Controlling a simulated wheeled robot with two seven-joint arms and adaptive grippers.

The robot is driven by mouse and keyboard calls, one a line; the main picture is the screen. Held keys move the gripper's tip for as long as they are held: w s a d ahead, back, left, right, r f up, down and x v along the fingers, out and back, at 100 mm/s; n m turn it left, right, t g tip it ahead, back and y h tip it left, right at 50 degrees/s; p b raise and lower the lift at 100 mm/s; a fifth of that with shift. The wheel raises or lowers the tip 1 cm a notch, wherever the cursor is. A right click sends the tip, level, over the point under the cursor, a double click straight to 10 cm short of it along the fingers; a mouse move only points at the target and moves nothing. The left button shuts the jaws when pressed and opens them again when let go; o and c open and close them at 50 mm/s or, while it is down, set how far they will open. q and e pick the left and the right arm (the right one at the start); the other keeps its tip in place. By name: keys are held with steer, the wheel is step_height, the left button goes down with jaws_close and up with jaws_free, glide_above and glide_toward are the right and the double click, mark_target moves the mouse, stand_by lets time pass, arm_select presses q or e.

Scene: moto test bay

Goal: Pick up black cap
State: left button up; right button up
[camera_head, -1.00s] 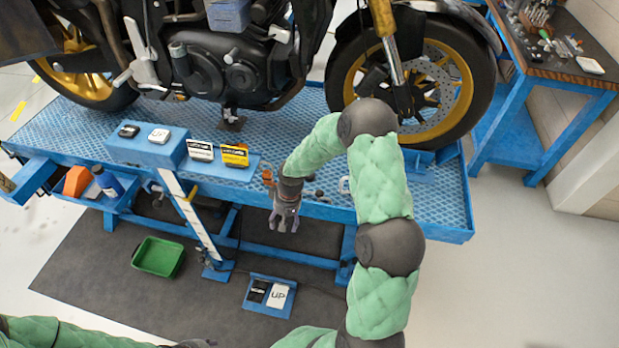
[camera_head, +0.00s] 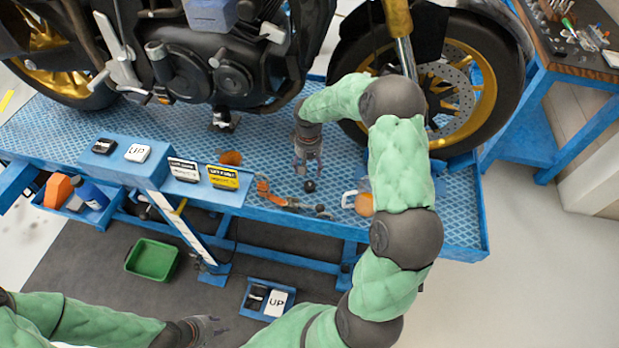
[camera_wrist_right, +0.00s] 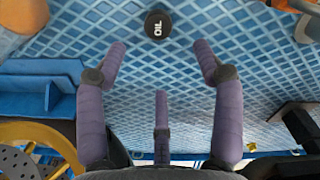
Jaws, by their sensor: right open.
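The black cap (camera_head: 309,186) is a small round cap lying on the blue diamond-plate lift deck (camera_head: 262,140). In the right wrist view the cap (camera_wrist_right: 157,25) shows the word OIL on top and lies at the upper middle. My right gripper (camera_head: 307,170) is just above the deck, behind the cap in the head view. Its purple fingers are spread in the right wrist view (camera_wrist_right: 160,50), with nothing between them, and the cap lies just beyond the fingertips. My left gripper (camera_head: 210,328) is at the bottom of the head view, and its finger state is unclear.
The motorcycle's front wheel (camera_head: 455,95) stands close to my right arm. An orange-handled tool (camera_head: 264,188) and a small dark part (camera_head: 320,208) lie near the cap. A green bin (camera_head: 152,259) is on the floor mat. Yellow (camera_head: 223,176) and white-labelled boxes (camera_head: 183,169) stand left.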

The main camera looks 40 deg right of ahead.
steer(key=b, duration=0.1)
glide_above(309, 185)
step_height(309, 185, down, 4)
steer(key=shift+a+f, duration=0.1)
steer(key=shift+f, duration=0.45)
steer(key=shift+d+f+b, duration=0.2)
steer(key=shift+f+b, duration=0.9)
steer(key=shift+f, duration=1.55)
steer(key=shift+r, duration=0.1)
steer(key=c, duration=1)
